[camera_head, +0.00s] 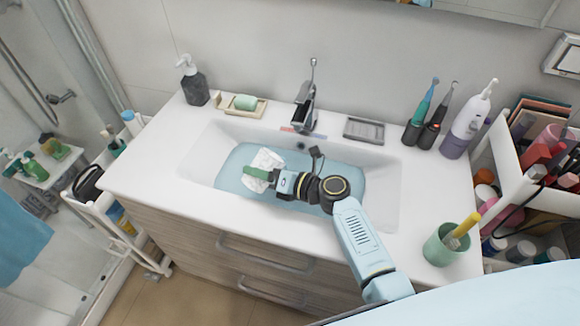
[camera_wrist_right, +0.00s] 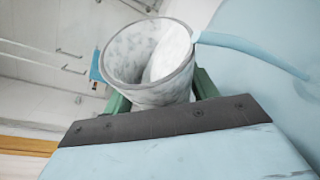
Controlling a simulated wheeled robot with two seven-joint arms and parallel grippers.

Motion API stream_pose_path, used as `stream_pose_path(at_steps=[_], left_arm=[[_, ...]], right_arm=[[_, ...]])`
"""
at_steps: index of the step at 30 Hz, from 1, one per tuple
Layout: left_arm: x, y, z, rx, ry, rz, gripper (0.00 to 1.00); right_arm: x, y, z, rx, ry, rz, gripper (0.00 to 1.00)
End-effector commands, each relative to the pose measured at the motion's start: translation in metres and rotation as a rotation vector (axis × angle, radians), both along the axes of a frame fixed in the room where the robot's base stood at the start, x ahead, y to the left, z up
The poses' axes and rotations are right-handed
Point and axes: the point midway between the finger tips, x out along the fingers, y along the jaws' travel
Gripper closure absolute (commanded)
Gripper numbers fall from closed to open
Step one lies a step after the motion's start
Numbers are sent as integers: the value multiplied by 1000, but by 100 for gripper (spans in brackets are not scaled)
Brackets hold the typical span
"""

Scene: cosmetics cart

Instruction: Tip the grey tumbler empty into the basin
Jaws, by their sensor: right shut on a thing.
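The grey tumbler (camera_head: 267,158), marbled pale grey, is held over the basin (camera_head: 385,190) in the head view. My right gripper (camera_head: 258,174) is shut on it with green fingers. In the right wrist view the tumbler (camera_wrist_right: 140,50) stands between the fingers (camera_wrist_right: 160,92), its mouth tilted to the right. A pale surface shows inside it. A light blue stream (camera_wrist_right: 250,48) runs from its right rim. Light blue water (camera_head: 232,165) covers the basin floor. My left gripper is not in view.
The faucet (camera_head: 306,100) stands behind the basin. A soap dish (camera_head: 240,106) and dark dispenser (camera_head: 194,82) are at back left. Electric toothbrushes (camera_head: 422,112) and a purple bottle (camera_head: 468,122) stand at back right. A green cup (camera_head: 440,250) is at front right.

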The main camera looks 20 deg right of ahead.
Motion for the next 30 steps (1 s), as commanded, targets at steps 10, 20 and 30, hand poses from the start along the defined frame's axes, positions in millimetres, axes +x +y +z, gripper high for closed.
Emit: stream_pose_path(at_steps=[10,20,30], left_arm=[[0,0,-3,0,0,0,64],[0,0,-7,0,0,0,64],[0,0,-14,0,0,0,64]], right_arm=[[0,0,3,41,16,0,72],[0,1,4,79,32,0,72],[0,0,3,116,48,0,72]])
